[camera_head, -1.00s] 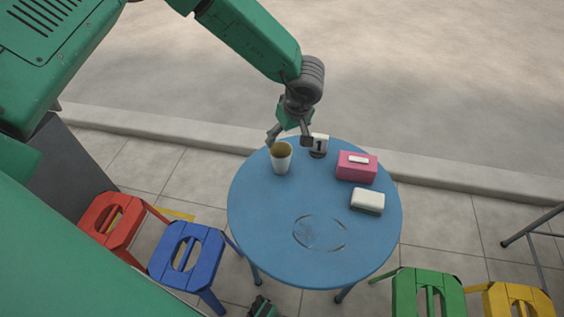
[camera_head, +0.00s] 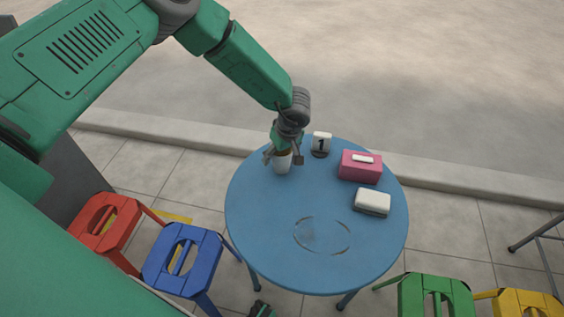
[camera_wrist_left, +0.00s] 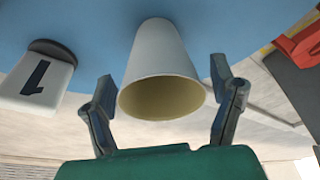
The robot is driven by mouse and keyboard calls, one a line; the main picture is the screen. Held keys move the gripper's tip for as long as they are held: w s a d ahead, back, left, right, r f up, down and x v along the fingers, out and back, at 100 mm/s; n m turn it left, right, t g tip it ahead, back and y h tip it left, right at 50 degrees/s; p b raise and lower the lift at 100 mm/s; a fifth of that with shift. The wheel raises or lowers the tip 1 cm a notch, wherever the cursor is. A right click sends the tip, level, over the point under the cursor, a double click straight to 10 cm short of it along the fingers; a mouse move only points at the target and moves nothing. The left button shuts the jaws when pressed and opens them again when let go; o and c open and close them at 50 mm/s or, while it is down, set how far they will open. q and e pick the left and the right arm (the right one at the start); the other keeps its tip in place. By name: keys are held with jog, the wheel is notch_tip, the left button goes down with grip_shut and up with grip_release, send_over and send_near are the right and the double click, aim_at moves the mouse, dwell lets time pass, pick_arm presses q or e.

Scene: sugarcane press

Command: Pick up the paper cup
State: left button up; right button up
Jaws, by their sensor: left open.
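The white paper cup (camera_head: 282,164) stands upright on the blue round table (camera_head: 255,225), near its far left edge. My left gripper (camera_head: 283,158) is right over the cup, its fingers on either side of the rim, and partly hides it. In the left wrist view the cup (camera_wrist_left: 163,70) shows its open mouth and yellowish inside between the two spread fingers of the gripper (camera_wrist_left: 163,100). Gaps show between the cup and both fingers.
A number 1 sign (camera_head: 321,144) stands close to the right of the cup. A pink tissue box (camera_head: 360,168) and a white box (camera_head: 372,202) are farther right. The table's front and middle are clear. Red (camera_head: 105,222), blue (camera_head: 182,258), green (camera_head: 435,297) and yellow stools stand around.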

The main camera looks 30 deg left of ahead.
pick_arm(q)
jog(key=shift+x, duration=0.85)
jog(key=shift+r, duration=0.1)
jog(key=shift+c, duration=0.4)
jog(key=c, duration=0.9)
jog(key=shift+o, duration=0.2)
